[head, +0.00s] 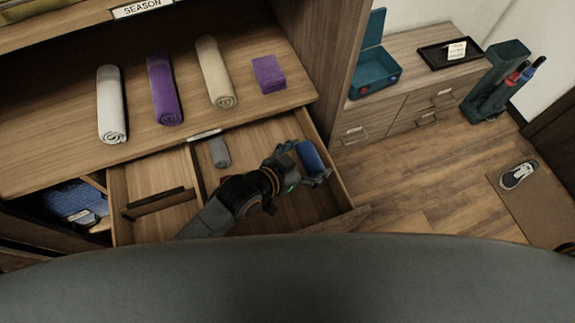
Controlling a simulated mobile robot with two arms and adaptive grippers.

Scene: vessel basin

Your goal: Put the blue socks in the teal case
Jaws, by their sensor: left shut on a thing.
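The blue socks (311,156), a small rolled bundle, are in the right part of the open drawer. My left gripper (309,166) reaches in from the left and is shut on the blue socks, with its fingers around them. I cannot tell whether the socks still touch the drawer floor. The teal case (374,72) stands with its lid open on the low cabinet at the upper right. My right gripper is not in view.
The open drawer (155,181) has dividers and a grey roll (219,152). Rolled towels (163,88) and a purple folded cloth (268,74) lie on the shelf above. A black tray (449,54) sits beside the case. A teal stand (493,90) and a shoe (518,175) are at right.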

